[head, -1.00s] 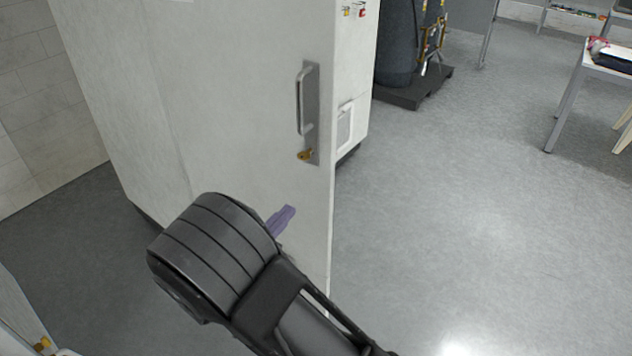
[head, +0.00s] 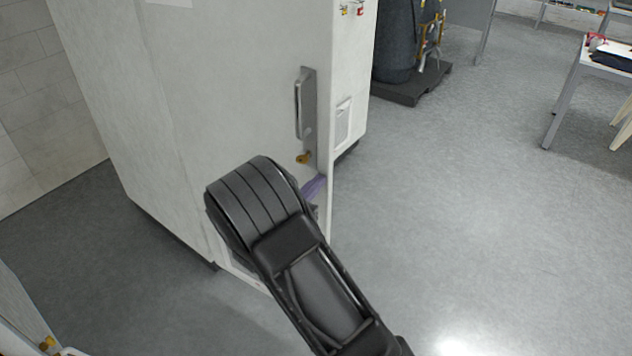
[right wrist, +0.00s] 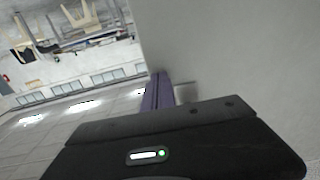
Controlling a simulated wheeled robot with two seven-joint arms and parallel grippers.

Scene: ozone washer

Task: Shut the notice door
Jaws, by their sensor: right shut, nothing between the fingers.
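The notice door (head: 240,90) is the broad white panel of the tall cabinet, with part of a white sheet (head: 170,2) at its top edge. It carries an upright grey handle (head: 302,105) with a brass-coloured key or lock piece (head: 304,158) below it. The door stands close to the cabinet frame; I cannot tell whether it is fully shut. My right gripper (head: 316,187) is shut and empty, its purple fingers at the door's handle-side edge, below the lock. In the right wrist view its fingers (right wrist: 157,92) lie beside a pale panel; contact is unclear. My left gripper is out of view.
A dark cylinder (head: 396,40) stands on a black base (head: 412,88) behind the cabinet. A table (head: 605,60) is at the far right. The grey floor (head: 470,200) to the right is clear. A tiled wall (head: 40,100) is at left.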

